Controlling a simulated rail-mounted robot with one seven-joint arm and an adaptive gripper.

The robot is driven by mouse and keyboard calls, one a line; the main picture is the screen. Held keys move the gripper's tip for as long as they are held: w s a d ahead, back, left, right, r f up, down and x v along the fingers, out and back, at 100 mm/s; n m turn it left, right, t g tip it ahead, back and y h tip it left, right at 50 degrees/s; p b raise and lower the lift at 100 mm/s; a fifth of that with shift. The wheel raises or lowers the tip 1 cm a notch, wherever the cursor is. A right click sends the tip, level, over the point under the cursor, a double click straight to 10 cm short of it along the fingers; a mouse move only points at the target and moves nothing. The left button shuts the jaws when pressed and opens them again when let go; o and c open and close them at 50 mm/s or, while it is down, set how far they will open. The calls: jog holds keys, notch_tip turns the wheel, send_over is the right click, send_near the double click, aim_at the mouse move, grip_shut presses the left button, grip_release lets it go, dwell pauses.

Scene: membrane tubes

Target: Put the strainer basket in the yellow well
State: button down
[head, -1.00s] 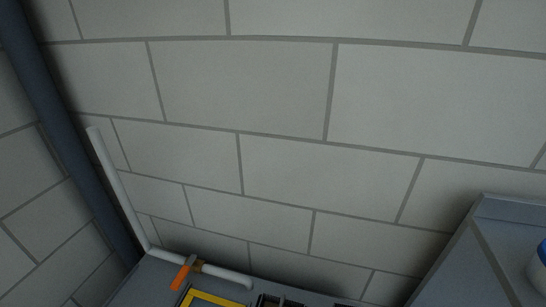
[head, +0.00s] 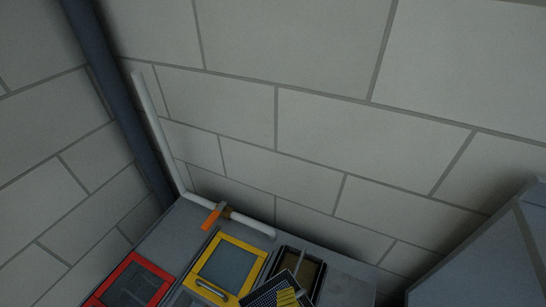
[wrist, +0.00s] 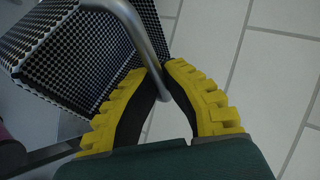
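The strainer basket (wrist: 75,50) is a dark, perforated box with a bent metal handle (wrist: 150,40). My gripper (wrist: 163,72) has yellow ridged fingers, closed around that handle in the wrist view. In the head view the basket (head: 272,290) hangs at the bottom edge beside the yellow fingers (head: 288,297), partly cut off. The yellow well (head: 263,251) is a yellow square frame with a grey panel inside and a metal handle at its near side. It lies left of the basket.
A red-framed well (head: 128,262) lies to the left of the yellow one. A dark open well (head: 316,262) lies to the right, partly behind the basket. A white pipe (head: 254,224) with an orange lever (head: 212,217) runs along the back wall.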

aim_at(273, 280)
jog(key=shift+n+y, duration=0.3)
jog(key=a, duration=0.4)
jog(key=shift+s+a+f, duration=0.1)
jog(key=shift+a+f, duration=0.05)
jog(key=shift+a, duration=0.2)
jog(key=shift+d+r+m+h+p, duration=0.5)
jog(key=shift+d+r+m+h, duration=0.1)
jog(key=shift+d+m+h, duration=0.3)
jog(key=w+p, duration=0.3)
jog(key=p, duration=1.5)
jog(key=shift+w+d, duration=0.1)
jog(key=shift+w, duration=0.05)
jog(key=f+p, duration=0.1)
jog(key=p, duration=0.2)
jog(key=shift+s+f, duration=0.15)
jog(key=shift+s, duration=0.25)
jog(key=shift+s+f, duration=0.1)
jog(key=shift+f, duration=0.35)
